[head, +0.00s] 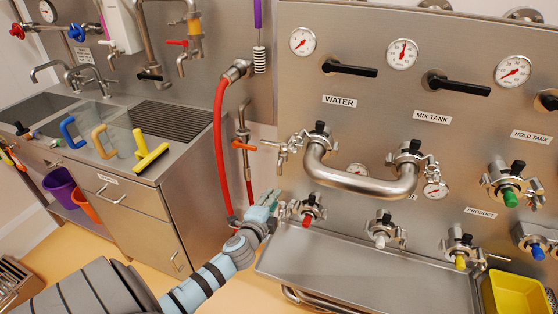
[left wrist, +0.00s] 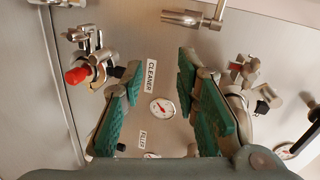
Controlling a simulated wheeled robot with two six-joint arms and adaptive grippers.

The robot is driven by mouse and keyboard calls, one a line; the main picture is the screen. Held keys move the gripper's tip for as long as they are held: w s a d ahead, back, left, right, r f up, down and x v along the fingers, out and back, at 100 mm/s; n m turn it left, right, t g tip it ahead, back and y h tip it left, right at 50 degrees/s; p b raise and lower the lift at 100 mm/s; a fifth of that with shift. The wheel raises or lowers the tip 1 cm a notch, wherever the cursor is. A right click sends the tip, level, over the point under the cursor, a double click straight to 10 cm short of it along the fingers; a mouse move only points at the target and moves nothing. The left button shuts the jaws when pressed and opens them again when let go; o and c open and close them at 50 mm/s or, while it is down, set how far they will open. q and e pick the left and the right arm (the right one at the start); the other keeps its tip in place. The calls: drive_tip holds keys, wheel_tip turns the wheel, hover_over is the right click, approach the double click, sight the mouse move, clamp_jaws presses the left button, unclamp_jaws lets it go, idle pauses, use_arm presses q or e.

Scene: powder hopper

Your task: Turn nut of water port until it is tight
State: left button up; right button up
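The water port (head: 318,140) is under the WATER label (head: 340,101) in the head view. A metal clamp with a wing nut (head: 291,143) sits at its left side, and a bent steel pipe (head: 362,180) joins it to the mix tank port (head: 408,158). My left gripper (head: 272,198) is below and left of the water port, beside the red-capped port (head: 308,212). In the left wrist view my left gripper (left wrist: 160,95) is open, with nothing between its green pads. A clamped fitting (left wrist: 240,95) shows right of its fingers, partly hidden. My right gripper is in neither view.
The red-capped port also shows in the left wrist view (left wrist: 85,72). A gauge (left wrist: 162,108) is on the panel beyond the fingers. A steel trough (head: 365,270) runs below the ports. A red hose (head: 220,150) hangs at left. A yellow bin (head: 518,295) stands at lower right.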

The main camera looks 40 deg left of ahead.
sight(288, 151)
use_arm(q)
wheel_tip(288, 151, up, 12)
drive_tip(key=w+m+t, duration=0.2)
drive_tip(key=t, duration=0.1)
drive_tip(key=x, duration=0.8)
drive_tip(key=shift+w+d+f+b, duration=0.15)
drive_tip(key=shift+w+f+b, duration=0.2)
drive_tip(key=shift+w, duration=0.1)
drive_tip(key=shift+s, duration=0.1)
clamp_jaws()
